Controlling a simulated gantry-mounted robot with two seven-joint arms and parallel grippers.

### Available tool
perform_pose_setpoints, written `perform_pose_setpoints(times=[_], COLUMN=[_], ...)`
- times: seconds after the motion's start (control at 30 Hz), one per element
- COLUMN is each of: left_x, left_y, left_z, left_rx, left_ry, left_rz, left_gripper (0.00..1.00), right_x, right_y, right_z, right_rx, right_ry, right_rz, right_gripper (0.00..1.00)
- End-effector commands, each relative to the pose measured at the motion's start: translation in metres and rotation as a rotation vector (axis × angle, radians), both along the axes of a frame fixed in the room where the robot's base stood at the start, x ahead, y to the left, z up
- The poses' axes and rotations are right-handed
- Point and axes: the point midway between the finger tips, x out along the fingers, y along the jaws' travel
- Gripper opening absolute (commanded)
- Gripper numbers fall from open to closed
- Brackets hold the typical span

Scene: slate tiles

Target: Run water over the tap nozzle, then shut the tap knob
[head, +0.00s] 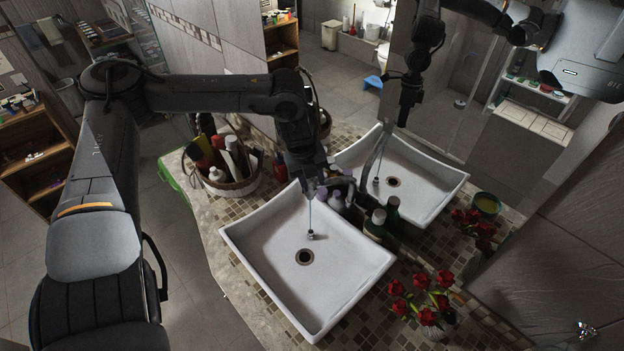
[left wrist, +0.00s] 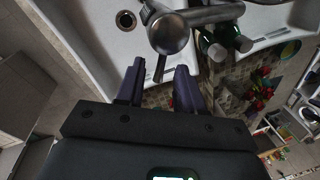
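The metal tap stands at the back edge of the white sink (head: 345,258); in the head view my arm mostly hides it. In the left wrist view the tap knob (left wrist: 168,33) is round, with a thin lever pointing down toward my fingers. A small grey piece, seemingly the tap nozzle (head: 311,236), lies in the sink near the drain. A thin bluish stream reaches down to it. My left gripper (head: 314,180) is above the tap. In the left wrist view its dark fingers (left wrist: 158,88) are apart, with the lever's end between them; contact is unclear. My right gripper is not seen.
A mirror seems to stand behind the counter, showing a second sink (head: 430,186) and arm. Bottles (head: 376,222) stand close beside the tap. A basket of bottles (head: 232,168) is left of the sink, red flowers (head: 425,290) at its right. The sink's front is clear.

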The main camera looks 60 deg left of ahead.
Motion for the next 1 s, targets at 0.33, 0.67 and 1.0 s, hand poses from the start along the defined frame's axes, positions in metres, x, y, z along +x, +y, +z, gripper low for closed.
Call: perform_pose_setpoints(times=[0.33, 0.67, 1.0], left_x=[0.000, 0.006, 0.019], left_y=[0.000, -0.001, -0.002], left_z=[0.000, -0.005, -0.003], left_rx=[0.000, 0.004, 0.002], left_ry=[0.000, 0.000, 0.000], left_rz=[0.000, 0.136, 0.451], left_gripper=[0.00, 0.00, 0.00], right_x=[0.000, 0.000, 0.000], right_y=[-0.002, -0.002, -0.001], right_z=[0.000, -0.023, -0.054], right_rx=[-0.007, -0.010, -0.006], right_ry=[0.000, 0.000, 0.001], right_rz=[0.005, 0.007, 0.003], right_gripper=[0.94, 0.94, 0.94])
